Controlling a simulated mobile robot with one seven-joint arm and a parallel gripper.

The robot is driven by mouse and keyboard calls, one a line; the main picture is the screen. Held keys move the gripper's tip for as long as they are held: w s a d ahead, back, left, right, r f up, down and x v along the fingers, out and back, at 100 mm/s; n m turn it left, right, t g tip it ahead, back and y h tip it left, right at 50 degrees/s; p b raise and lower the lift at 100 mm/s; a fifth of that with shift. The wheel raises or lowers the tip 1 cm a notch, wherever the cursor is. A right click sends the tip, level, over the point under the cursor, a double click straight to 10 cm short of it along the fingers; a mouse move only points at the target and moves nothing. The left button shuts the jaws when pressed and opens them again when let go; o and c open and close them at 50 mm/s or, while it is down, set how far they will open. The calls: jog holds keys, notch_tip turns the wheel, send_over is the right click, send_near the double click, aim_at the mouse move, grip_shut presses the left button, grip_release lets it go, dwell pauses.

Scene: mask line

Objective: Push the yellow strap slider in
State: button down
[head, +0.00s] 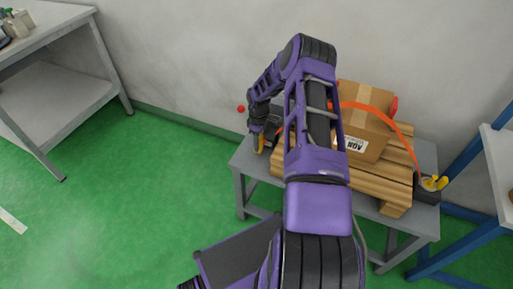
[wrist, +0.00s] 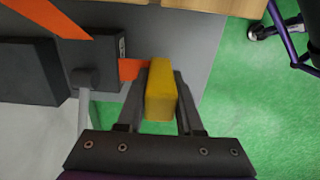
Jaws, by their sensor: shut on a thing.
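The yellow strap slider (wrist: 160,92) is between the two fingers of my gripper (wrist: 160,82), which is shut on it. A short piece of orange strap (wrist: 131,69) shows just left of the slider. In the head view my gripper (head: 257,132) points down at the left end of the grey table, with a bit of the yellow slider (head: 260,145) showing under it. The orange strap (head: 371,109) arches over a cardboard box (head: 365,142). My arm hides part of the strap and the load.
The box sits on wooden planks (head: 383,176) on the grey table (head: 425,155). A dark device with a yellow part (head: 434,183) is at the table's right end. A blue-framed bench (head: 490,165) stands close at right. Green floor is free at left.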

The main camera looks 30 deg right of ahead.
jog(key=shift+w+d+r, duration=0.15)
jog(key=shift+w+d, duration=0.1)
jog(key=c, duration=0.6)
grip_release()
jog(key=shift+o, duration=0.2)
notch_tip(320, 180, up, 17)
jog(key=p, duration=0.2)
jog(key=shift+r, duration=0.15)
